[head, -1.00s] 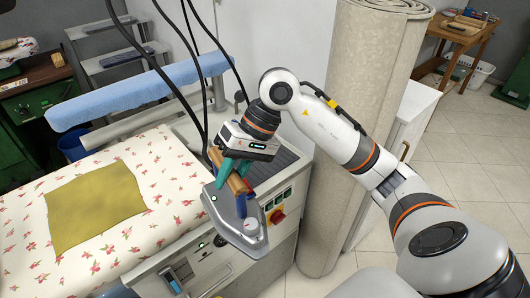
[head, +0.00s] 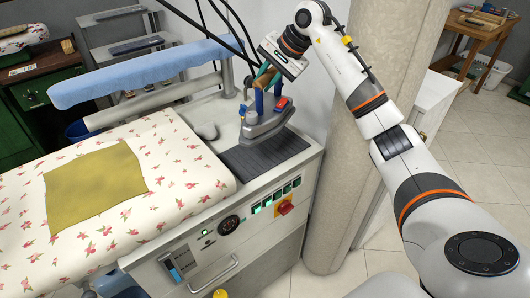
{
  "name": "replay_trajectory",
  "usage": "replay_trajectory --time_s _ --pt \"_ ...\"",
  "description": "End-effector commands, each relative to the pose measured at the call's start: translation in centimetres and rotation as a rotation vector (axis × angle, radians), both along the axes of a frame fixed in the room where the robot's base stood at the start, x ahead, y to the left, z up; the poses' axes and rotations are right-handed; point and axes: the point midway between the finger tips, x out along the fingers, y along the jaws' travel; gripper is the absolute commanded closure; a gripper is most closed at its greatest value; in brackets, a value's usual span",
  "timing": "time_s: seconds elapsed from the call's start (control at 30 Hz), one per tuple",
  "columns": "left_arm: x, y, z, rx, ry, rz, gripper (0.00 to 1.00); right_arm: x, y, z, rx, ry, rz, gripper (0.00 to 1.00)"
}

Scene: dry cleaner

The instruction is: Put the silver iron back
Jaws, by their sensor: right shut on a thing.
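The silver iron (head: 262,128) is upright, soleplate down, at the back part of the black ribbed rest pad (head: 258,155) on the ironing station. I cannot tell whether its sole touches the pad or hangs slightly above it. My right gripper (head: 264,80) reaches down from above, its green fingers shut on the iron's handle. The fingers partly hide the handle. My left gripper is not in view.
A flowered ironing board (head: 195,165) with a mustard cloth (head: 95,185) lies left of the pad. A blue padded arm (head: 150,72) and hanging black cables are behind.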

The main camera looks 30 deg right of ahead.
Motion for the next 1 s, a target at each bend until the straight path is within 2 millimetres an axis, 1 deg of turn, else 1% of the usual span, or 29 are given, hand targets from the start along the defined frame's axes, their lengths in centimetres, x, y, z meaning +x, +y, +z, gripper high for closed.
replay_trajectory --time_s 0.03,0.13,0.43,0.73,1.0 --pt "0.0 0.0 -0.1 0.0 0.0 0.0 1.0 0.3 -0.4 0.7 0.005 -0.018 -0.017 1.0" --pt "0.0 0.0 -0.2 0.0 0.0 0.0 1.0 0.5 -0.8 0.2 0.009 -0.014 -0.036 1.0" --pt "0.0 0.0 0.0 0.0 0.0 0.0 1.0 0.5 -0.9 -3.8 0.008 -0.014 -0.039 1.0" --pt "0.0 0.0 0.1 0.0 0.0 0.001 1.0 0.6 -0.9 -5.6 0.007 -0.016 -0.039 1.0" --pt "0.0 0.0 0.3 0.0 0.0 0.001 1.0 0.6 -0.9 -8.5 0.008 -0.016 -0.039 1.0"
